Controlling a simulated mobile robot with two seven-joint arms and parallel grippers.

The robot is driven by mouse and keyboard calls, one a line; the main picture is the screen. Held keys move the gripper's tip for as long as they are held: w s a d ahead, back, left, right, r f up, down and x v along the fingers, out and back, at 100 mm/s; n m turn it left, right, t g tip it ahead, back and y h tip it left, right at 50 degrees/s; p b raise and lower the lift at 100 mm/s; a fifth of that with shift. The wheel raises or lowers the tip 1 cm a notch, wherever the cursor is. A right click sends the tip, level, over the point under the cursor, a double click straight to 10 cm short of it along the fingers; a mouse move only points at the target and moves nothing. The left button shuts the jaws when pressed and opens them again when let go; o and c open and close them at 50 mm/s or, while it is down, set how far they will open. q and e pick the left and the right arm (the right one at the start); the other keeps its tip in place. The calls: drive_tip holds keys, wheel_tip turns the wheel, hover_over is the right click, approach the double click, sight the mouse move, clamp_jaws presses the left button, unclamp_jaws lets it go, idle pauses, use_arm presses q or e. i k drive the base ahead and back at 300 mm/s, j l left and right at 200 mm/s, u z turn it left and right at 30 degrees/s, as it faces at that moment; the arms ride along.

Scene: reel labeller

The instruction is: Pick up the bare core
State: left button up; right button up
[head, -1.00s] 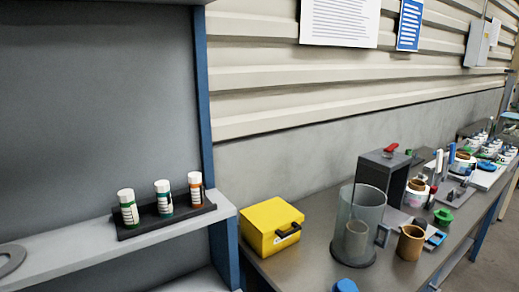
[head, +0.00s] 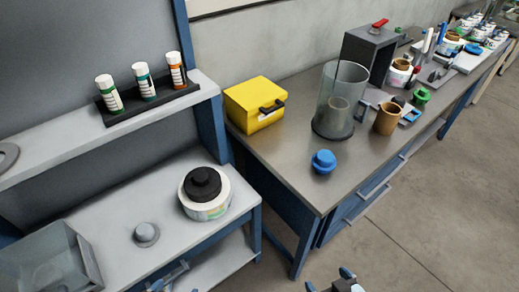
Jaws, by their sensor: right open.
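A brown open-topped cylinder (head: 386,119), which looks like the bare core, stands upright on the grey bench, right of a clear cylindrical container (head: 341,98). My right gripper (head: 331,285) shows at the bottom edge, open and mostly cut off, well below and apart from the brown core. What seems to be my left gripper (head: 172,277) shows in part at the lower left; its jaws cannot be made out.
A blue knobbed piece (head: 323,161) lies in front of the container. A yellow box (head: 255,104) and a dark housing (head: 370,49) stand behind. A green piece (head: 421,95) is right of the core. A white reel with a black top (head: 206,193) sits on the left table. Floor at right is clear.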

sight(388, 115)
drive_tip(key=u, duration=1.1)
drive_tip(key=z, duration=2.15)
